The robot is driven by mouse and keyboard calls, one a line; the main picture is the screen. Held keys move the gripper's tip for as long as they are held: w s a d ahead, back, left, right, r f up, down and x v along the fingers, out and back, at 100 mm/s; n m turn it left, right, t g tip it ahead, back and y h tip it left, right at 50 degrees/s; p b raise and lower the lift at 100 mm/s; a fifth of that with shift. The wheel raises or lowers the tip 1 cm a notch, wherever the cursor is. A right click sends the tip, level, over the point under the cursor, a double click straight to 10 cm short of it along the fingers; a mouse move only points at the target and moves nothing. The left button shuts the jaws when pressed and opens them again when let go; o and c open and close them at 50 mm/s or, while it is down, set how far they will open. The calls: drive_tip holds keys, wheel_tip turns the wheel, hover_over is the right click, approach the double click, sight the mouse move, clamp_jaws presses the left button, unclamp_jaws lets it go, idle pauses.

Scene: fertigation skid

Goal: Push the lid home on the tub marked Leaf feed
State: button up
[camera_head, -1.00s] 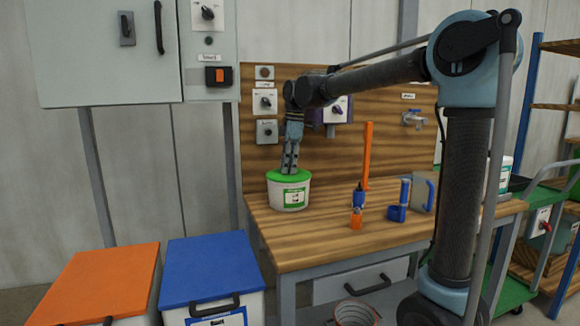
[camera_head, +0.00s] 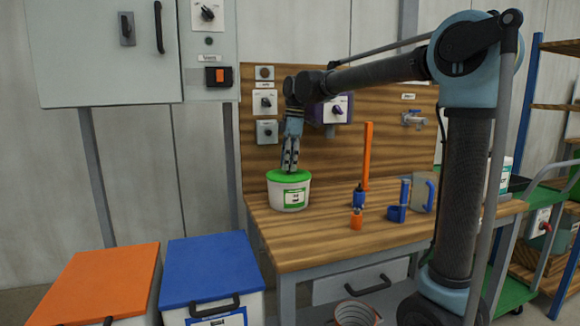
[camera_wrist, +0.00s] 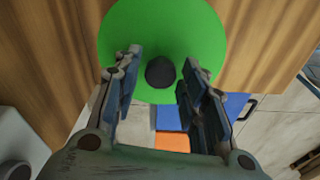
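I see clear gaps on both sides of the knob.
On the bench (camera_head: 320,238), right of the tub, stand an orange upright (camera_head: 367,155), a blue and orange bottle (camera_head: 357,210), a blue holder (camera_head: 398,205) and a jug (camera_head: 422,193). Orange (camera_head: 105,280) and blue (camera_head: 208,265) lidded bins stand at the lower left.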

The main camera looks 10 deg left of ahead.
drive_tip(key=shift+r, duration=1.55)
drive_tip(key=shift+o, duration=0.2)
drive_tip(key=o, duration=0.5)
drive_tip(key=shift+r, duration=0.1)
wheel_tip(320, 180, up, 9)
idle(0.8)
